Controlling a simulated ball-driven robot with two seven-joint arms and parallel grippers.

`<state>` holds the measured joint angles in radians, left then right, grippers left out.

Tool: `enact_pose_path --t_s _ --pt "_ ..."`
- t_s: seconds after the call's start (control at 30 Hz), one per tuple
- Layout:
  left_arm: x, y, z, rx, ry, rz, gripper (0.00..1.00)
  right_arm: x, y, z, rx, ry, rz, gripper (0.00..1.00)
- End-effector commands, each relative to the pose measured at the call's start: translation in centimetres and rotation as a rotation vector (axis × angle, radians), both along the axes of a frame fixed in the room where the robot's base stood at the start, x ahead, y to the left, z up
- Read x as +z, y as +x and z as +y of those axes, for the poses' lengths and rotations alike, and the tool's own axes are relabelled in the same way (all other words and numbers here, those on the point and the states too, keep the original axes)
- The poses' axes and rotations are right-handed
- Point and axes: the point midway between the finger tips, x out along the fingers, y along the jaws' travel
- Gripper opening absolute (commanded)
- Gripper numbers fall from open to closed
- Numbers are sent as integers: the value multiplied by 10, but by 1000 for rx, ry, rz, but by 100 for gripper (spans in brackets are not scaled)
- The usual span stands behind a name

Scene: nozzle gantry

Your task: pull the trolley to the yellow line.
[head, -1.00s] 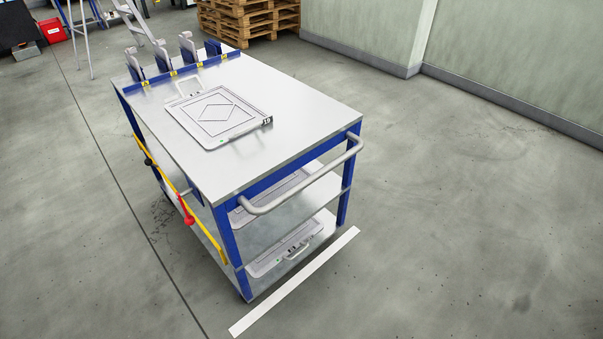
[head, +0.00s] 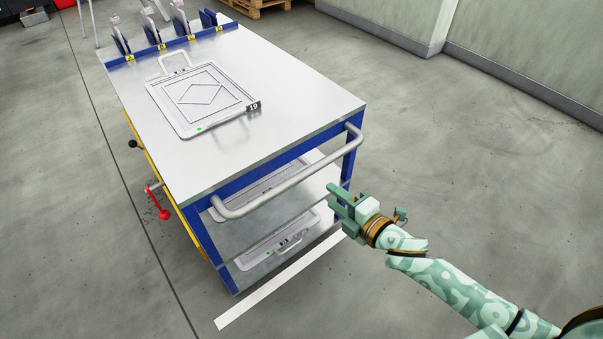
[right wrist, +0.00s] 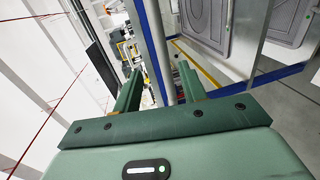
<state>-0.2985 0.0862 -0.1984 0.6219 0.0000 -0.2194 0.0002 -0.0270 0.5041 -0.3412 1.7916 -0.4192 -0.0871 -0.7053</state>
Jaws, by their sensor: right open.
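The trolley (head: 285,80) has a steel top, a blue frame and lower shelves, and stands upright in the head view. Its grey tubular handle (head: 290,180) spans the near end. My right gripper (head: 337,198) is open and empty, below and right of the handle's right end, apart from it in the picture. In the right wrist view, the open fingers (right wrist: 157,85) point toward a grey and blue upright bar; whether it lies between them I cannot tell. My left gripper is not in view. No yellow floor line shows in the head view.
A white strip (head: 280,280) lies on the floor by the trolley's near end. A flat panel (head: 205,98) lies on the top. A red lever (head: 164,213) sticks out on the left side. Pallets (head: 258,6) and a wall (head: 530,50) stand behind. Floor at right is clear.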

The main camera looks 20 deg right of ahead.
Motion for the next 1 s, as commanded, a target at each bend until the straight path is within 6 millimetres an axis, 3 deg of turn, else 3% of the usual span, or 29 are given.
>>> enact_pose_path --t_s 0.3,0.5,0.93,1.0 --pt "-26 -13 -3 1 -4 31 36 -22 76 27 -2 2 4 42" --pt "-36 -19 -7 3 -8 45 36 -27 107 39 -2 2 5 42" --pt "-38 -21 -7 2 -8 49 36 -26 118 43 -2 3 3 42" --pt "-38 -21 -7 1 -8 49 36 -26 118 43 -2 3 3 25"
